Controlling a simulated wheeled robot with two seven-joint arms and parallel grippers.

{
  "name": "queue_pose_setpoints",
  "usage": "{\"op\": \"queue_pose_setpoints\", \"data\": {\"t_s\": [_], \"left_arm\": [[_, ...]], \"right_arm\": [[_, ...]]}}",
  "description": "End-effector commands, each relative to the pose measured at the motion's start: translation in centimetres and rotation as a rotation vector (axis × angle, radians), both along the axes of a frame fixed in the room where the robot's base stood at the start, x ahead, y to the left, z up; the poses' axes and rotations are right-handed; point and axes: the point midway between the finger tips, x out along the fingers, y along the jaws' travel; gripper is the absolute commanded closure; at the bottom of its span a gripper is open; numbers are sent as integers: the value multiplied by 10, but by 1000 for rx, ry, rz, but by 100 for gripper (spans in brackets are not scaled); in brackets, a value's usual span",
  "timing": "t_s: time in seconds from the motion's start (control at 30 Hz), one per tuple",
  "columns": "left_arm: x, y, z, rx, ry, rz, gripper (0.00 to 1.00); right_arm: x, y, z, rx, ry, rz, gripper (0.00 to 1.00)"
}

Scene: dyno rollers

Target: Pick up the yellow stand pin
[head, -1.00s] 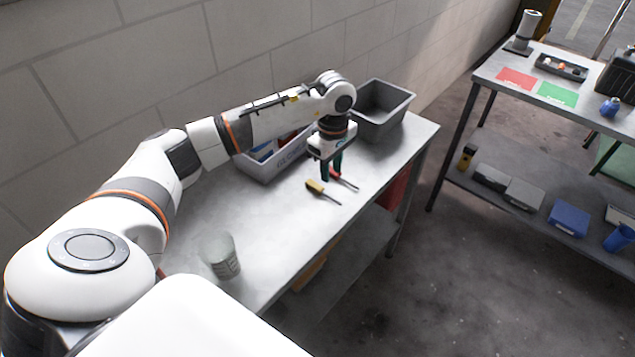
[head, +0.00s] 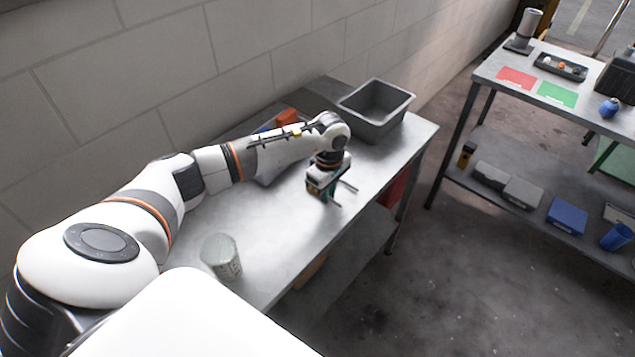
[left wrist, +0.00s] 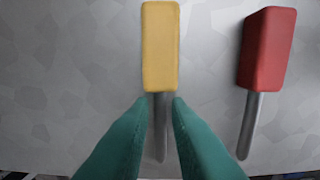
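The yellow stand pin (left wrist: 160,48) shows in the left wrist view as a yellow block handle with a grey shaft, lying on the grey tabletop. My left gripper (left wrist: 160,102) has its green fingertips on both sides of the shaft, just below the handle. They are very close to the shaft, and whether they press on it is unclear. In the head view my left gripper (head: 323,193) is low over the table and mostly hides the pin. A red-handled pin (left wrist: 267,48) lies to its right in the left wrist view. My right gripper is not in view.
A grey bin (head: 378,108) stands behind the gripper on the workbench (head: 265,235). My arm partly hides another bin by the wall. A grey-white cup (head: 221,257) stands at the near end. A second bench with coloured mats is at the right.

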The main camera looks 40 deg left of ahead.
Motion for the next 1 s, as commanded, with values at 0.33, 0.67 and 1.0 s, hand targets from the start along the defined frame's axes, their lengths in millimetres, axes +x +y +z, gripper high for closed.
{"op": "queue_pose_setpoints", "data": {"t_s": [0.33, 0.67, 1.0], "left_arm": [[0, 0, 0, 0, 0, 0, 100], [0, 0, 2, 0, -1, 1, 100], [1, 1, 55, 1, -7, 0, 100]], "right_arm": [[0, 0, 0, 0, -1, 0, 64], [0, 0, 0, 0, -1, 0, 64], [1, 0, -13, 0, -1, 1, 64]]}}
